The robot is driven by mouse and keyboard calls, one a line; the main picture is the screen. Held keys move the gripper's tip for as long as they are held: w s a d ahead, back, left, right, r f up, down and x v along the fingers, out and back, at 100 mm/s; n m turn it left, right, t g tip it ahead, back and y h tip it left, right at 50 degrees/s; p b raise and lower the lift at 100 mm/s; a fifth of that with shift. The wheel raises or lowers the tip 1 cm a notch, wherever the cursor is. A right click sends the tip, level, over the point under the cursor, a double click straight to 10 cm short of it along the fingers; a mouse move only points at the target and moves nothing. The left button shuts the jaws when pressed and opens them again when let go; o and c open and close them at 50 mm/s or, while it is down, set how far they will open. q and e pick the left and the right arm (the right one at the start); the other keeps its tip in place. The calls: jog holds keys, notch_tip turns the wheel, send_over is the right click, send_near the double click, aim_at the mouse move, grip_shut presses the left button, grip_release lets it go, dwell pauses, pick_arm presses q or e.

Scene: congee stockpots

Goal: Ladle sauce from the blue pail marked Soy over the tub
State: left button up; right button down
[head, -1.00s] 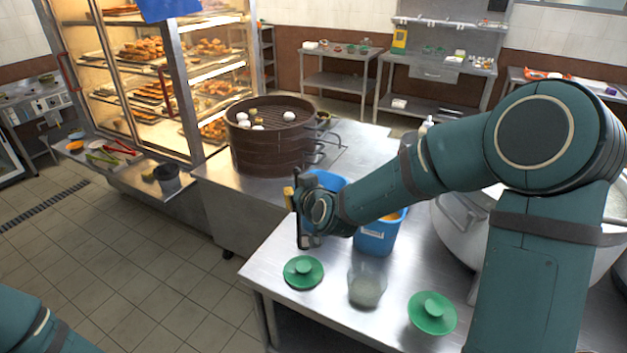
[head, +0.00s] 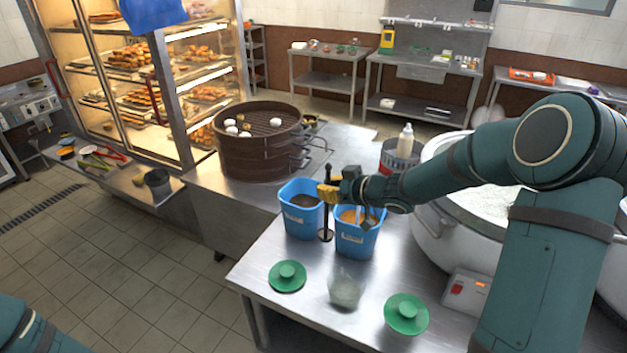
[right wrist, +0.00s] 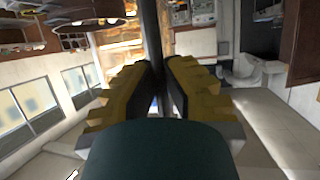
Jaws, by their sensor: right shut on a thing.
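Two blue pails stand side by side on the steel table. The left pail (head: 298,220) holds dark contents; the right pail (head: 352,243) holds orange contents. Their labels are too small to read. A clear tub (head: 345,291) stands in front of them, with pale contents low inside. My right gripper (head: 328,191) is shut on the upright dark handle of a ladle (head: 325,220), whose lower end shows between and in front of the pails. In the right wrist view the dark handle (right wrist: 152,38) passes between my yellow-padded fingers (right wrist: 165,88). My left gripper is out of view.
Green lids (head: 287,276) and (head: 407,314) lie either side of the tub. A large pot (head: 440,220) stands to the right, a bottle (head: 405,140) behind. A round steamer (head: 258,145) with white buns stands at back left.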

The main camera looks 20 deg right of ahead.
pick_arm(q)
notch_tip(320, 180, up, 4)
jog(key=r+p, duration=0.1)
jog(key=p, duration=0.3)
pick_arm(e)
jog(key=s+d+f+n+g+y, duration=0.35)
jog(key=s+d+n, duration=0.2)
jog(key=s, duration=0.55)
pick_arm(q)
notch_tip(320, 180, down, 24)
jog(key=b, duration=2.3)
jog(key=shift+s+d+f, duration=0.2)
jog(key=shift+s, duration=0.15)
pick_arm(e)
jog(key=w+a+f+n+g+h, duration=0.1)
jog(key=a+f+n+h, duration=0.3)
jog(key=a+f+h, duration=0.9)
jog(key=shift+w+a+f+g, duration=0.3)
jog(key=shift+a+f+g, duration=0.45)
jog(key=shift+a+f, duration=2.15)
jog(key=shift+a+r, duration=0.8)
jog(key=shift+r, duration=0.05)
